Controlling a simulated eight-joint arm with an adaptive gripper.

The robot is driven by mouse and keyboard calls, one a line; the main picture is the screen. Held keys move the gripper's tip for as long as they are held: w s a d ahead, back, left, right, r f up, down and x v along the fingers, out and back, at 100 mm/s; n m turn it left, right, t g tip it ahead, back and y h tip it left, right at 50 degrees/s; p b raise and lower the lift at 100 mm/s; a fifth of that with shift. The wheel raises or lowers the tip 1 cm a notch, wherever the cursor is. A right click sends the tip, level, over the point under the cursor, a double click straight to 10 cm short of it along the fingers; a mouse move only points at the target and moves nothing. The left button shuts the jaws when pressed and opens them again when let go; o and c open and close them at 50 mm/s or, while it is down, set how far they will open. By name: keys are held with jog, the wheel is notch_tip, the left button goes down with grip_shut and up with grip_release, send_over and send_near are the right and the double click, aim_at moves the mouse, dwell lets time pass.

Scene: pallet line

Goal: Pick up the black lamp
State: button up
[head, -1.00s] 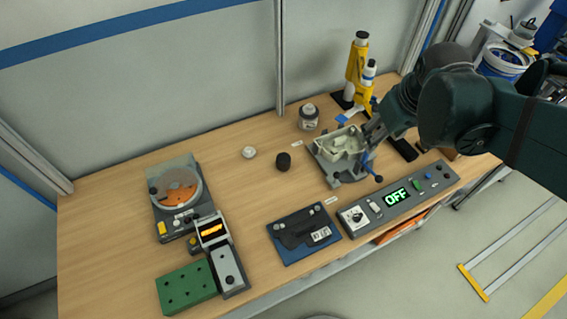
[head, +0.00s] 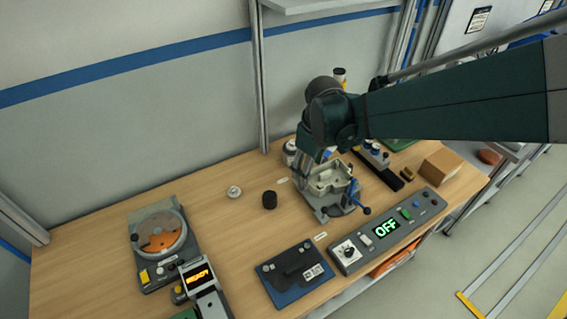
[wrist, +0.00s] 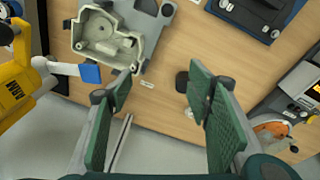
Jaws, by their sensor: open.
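The only small black piece standing free is a short black cylinder (head: 269,200), which I take to be the black lamp. It stands upright on the wooden bench, left of the grey fixture. In the wrist view the black lamp (wrist: 182,82) shows between my two green-padded fingers, close to the right one. My gripper (wrist: 160,90) is open, with nothing between its pads, and is above the bench. In the head view my gripper (head: 303,170) is small and partly merged with the arm, beside the fixture and to the right of the lamp.
A white round piece (head: 234,192) stands left of the lamp. The grey fixture (head: 330,182) with a blue handle is close on the right. Bare bench surrounds the lamp.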

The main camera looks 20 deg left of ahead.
aim_at(270, 196)
jog(key=a+f+n, duration=0.1)
jog(key=a+f, duration=0.3)
jog(key=a+f+n+g+b, duration=0.1)
jog(key=a+f+n, duration=0.1)
jog(key=a+f, duration=0.3)
jog(key=a+f+n, duration=0.1)
jog(key=a+f, duration=0.3)
jog(key=shift+a+f+n+g+h, duration=0.3)
jog(key=shift+n+h, duration=0.1)
jog(key=shift+f, duration=0.1)
jog(key=shift+f, duration=1.2)
jog(key=shift+f, duration=2.6)
jog(key=c, duration=1)
